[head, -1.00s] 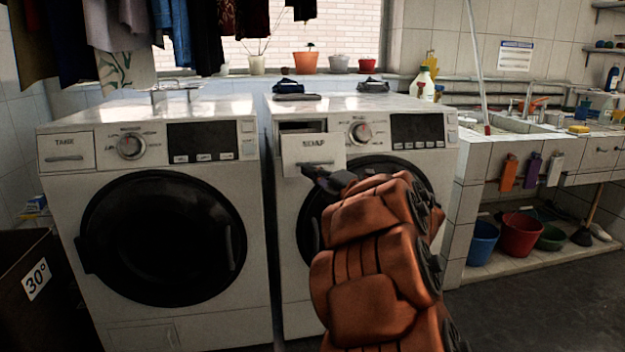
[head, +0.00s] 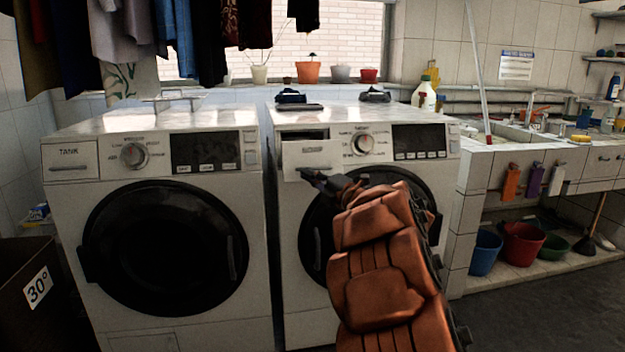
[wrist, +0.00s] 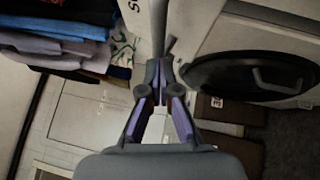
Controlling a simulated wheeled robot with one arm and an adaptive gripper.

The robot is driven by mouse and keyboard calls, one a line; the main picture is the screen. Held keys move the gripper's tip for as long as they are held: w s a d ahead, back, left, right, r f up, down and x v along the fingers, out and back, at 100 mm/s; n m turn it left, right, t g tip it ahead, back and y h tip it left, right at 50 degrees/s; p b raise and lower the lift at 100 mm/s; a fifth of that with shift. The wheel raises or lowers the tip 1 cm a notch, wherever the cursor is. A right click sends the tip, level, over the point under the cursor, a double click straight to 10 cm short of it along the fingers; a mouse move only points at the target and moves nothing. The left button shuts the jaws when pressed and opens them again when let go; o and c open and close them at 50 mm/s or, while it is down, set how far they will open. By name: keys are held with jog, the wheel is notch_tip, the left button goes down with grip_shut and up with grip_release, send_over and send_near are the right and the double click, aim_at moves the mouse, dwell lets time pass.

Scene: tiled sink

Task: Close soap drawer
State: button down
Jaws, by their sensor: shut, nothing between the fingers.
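The soap drawer (head: 312,160) is the white box front at the upper left of the right washing machine (head: 365,120). It is pulled out, with a dark slot (head: 305,134) above and behind its front. My gripper (head: 306,174) is shut and empty, its tips at the lower part of the drawer front. Whether they touch it I cannot tell from the head view. In the wrist view the shut fingers (wrist: 160,66) meet at the end of a grey bar (wrist: 158,28), which looks like the drawer handle. A pale panel lies beside it.
A second washing machine (head: 150,230) stands to the left, its drawer marked TANK shut. A tiled sink counter (head: 545,150) stands on the right, with a blue bucket (head: 484,252) and a red bucket (head: 522,244) below. Dark clothes (head: 200,40) hang above. Floor is free at the lower right.

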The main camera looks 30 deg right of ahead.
aim_at(300, 161)
jog(key=w+d+p, duration=0.1)
jog(key=w, duration=0.3)
jog(key=w+d+p, duration=0.2)
jog(key=w, duration=0.2)
jog(key=w+d+p, duration=0.1)
jog(key=w+d, duration=0.1)
jog(key=w, duration=0.3)
jog(key=shift+d+p, duration=0.2)
jog(key=shift+p, duration=0.1)
jog(key=shift+w+d+r, duration=0.1)
jog(key=shift+w+d, duration=0.15)
jog(key=shift+w, duration=0.2)
jog(key=shift+p, duration=0.3)
jog(key=shift+d+r, duration=0.1)
jog(key=shift+r, duration=0.1)
jog(key=shift+s+a+f+b, duration=0.25)
jog(key=shift+a+f+b, duration=0.25)
jog(key=shift+b, duration=0.35)
jog(key=s+b, duration=0.1)
jog(key=s+a+b, duration=0.1)
jog(key=shift+s+a+f+b, duration=0.2)
jog(key=shift+s+f+b, duration=0.1)
jog(key=shift+s+f, duration=0.1)
jog(key=p+v, duration=0.1)
jog(key=v, duration=0.9)
jog(key=shift+p, duration=0.4)
